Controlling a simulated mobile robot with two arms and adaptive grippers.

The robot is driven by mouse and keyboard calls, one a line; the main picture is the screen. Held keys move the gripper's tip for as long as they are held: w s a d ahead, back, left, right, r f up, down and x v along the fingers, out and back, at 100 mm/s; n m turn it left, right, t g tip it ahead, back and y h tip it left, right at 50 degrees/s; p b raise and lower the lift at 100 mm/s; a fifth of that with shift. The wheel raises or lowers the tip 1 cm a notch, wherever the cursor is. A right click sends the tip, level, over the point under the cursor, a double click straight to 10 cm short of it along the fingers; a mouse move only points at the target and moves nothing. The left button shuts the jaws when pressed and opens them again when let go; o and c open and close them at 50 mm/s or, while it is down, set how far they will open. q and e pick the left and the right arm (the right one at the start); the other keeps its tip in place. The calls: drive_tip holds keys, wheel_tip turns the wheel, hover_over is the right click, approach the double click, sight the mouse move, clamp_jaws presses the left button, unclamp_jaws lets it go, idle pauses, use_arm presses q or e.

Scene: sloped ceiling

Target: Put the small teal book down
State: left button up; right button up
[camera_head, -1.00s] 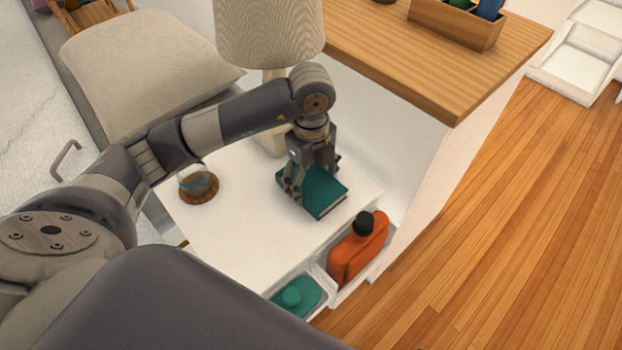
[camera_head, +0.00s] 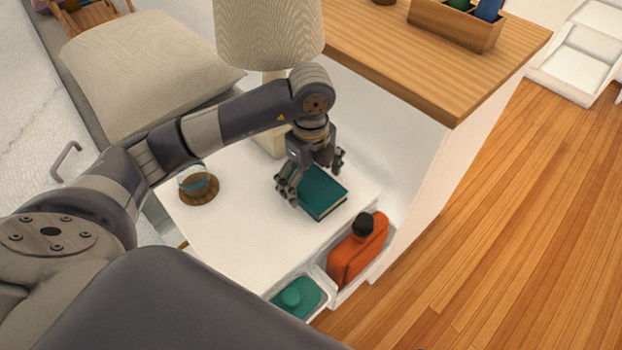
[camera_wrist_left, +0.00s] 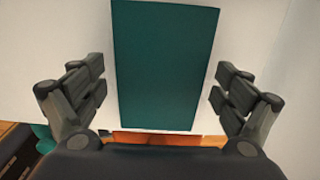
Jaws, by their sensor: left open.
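The small teal book (camera_head: 323,193) lies flat on the white tabletop (camera_head: 245,225) beside the lamp. My left gripper (camera_head: 310,180) is open above and around the book's near-lamp end, pointing down. In the left wrist view the book (camera_wrist_left: 163,65) sits between the two spread fingers (camera_wrist_left: 158,100), with a clear gap on each side. The gripper hides part of the book in the head view. My right gripper is not in view.
A glass on a round wooden coaster (camera_head: 199,189) stands left of the book. The lamp (camera_head: 268,35) stands behind. An orange bottle (camera_head: 358,250) and a teal item (camera_head: 298,297) sit in white bins at the front edge. A wooden-topped cabinet (camera_head: 430,60) rises behind right.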

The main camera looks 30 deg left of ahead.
sight(311, 183)
use_arm(q)
wheel_tip(311, 183, up, 7)
drive_tip(key=shift+p, duration=0.6)
drive_tip(key=shift+r, duration=0.25)
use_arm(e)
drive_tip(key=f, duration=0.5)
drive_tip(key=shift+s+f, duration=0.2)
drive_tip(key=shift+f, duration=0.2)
